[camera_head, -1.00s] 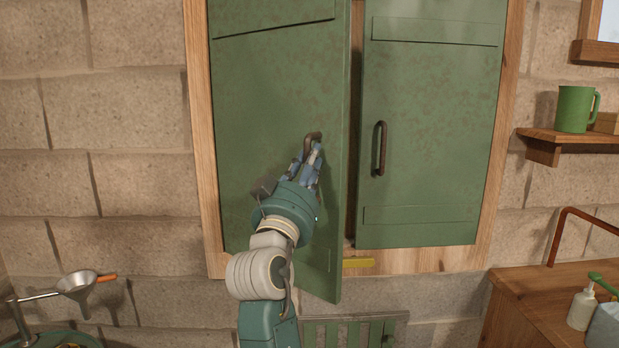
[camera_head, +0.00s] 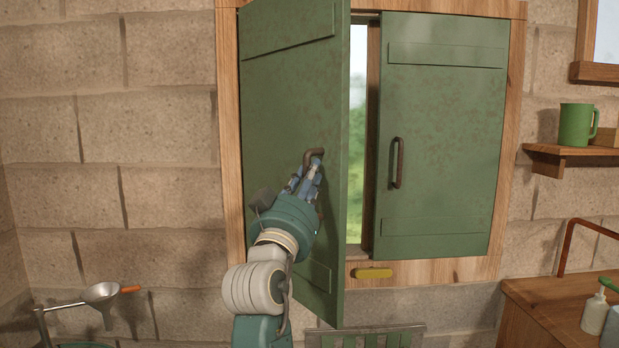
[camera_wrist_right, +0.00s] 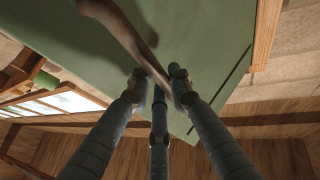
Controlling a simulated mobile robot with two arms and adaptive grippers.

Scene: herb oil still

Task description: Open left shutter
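The left shutter (camera_head: 290,95) is a green wooden panel, swung partly out from the window frame, with daylight and greenery showing in the gap beside it. Its brown handle (camera_head: 315,154) is at the fingers of my right gripper (camera_head: 307,172). In the right wrist view the handle (camera_wrist_right: 130,40) runs between the closed-in fingers of the gripper (camera_wrist_right: 157,82), which appear shut on it. The right shutter (camera_head: 440,130) is closed, with its own brown handle (camera_head: 398,162). My left gripper is not in view.
A yellow latch piece (camera_head: 373,273) sits on the wooden sill below the gap. A shelf with a green mug (camera_head: 577,124) is at the right, above a wooden counter (camera_head: 560,315) with a pump bottle (camera_head: 594,312). A metal funnel (camera_head: 102,293) is at lower left.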

